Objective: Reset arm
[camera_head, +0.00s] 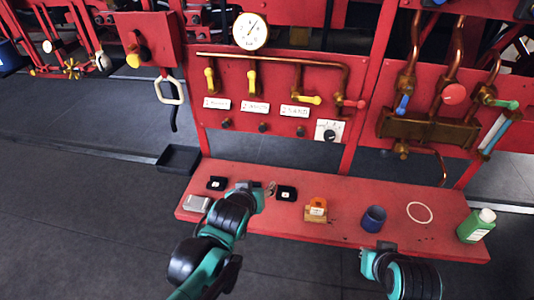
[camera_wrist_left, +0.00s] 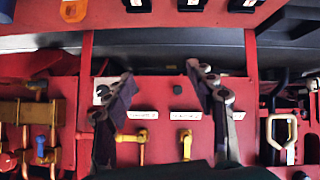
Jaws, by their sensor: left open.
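My left arm comes in from the lower left in the head view. Its gripper (camera_head: 264,190) is over the red shelf (camera_head: 345,222), beside a small black box (camera_head: 286,193). In the left wrist view the two fingers of this gripper (camera_wrist_left: 166,88) are spread wide, with nothing between them, in front of the red panel. My right gripper (camera_head: 378,248) shows at the shelf's front edge, below the dark blue cup (camera_head: 374,219). Its fingers are too small and dark to tell their state.
The red panel carries a gauge (camera_head: 250,31), yellow levers and a black knob (camera_head: 329,135). On the shelf are a grey block (camera_head: 197,203), an orange item (camera_head: 316,209), a pale ring (camera_head: 419,212) and a green bottle (camera_head: 476,225). A black tray (camera_head: 178,159) lies left. The left floor is clear.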

